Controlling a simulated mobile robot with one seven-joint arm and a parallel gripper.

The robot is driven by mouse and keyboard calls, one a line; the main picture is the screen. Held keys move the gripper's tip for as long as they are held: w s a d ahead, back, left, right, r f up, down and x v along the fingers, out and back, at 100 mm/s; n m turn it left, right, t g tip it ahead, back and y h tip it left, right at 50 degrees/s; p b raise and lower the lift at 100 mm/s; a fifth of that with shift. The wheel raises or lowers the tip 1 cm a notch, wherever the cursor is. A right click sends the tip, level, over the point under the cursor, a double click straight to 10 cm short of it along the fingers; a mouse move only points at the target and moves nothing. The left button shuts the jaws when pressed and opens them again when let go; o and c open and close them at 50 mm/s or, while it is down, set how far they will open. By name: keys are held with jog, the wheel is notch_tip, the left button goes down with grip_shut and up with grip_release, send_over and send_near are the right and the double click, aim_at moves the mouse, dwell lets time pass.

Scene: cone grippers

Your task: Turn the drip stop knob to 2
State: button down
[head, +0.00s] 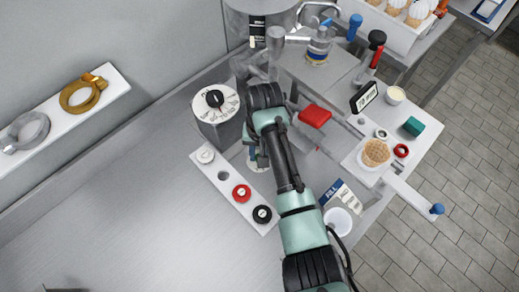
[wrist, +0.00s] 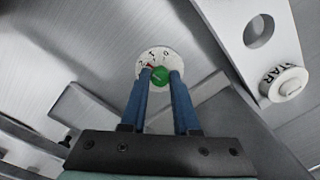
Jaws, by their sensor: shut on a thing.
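The drip stop knob (wrist: 160,75) appears as a small green cap in the wrist view. It sits on a round white dial (wrist: 164,55) with black marks and a red pointer on its left side. The marks are too small to read surely, so I cannot tell which number the pointer is at. My gripper (wrist: 159,77) has its two blue fingers on either side of the knob, shut on it. In the head view my arm hides most of the gripper and the knob.
A white panel (head: 223,176) holds a white button (head: 205,155), a red button (head: 241,193) and a black button (head: 262,214). A waffle (head: 375,152) lies at right. The steel counter (head: 130,210) at left is clear.

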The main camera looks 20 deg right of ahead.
jog(key=shift+n+p, duration=0.35)
jog(key=shift+n, duration=0.65)
jog(key=c, duration=0.7)
grip_release()
jog(key=shift+o, duration=0.2)
jog(key=shift+r, duration=0.15)
notch_tip(320, 180, up, 10)
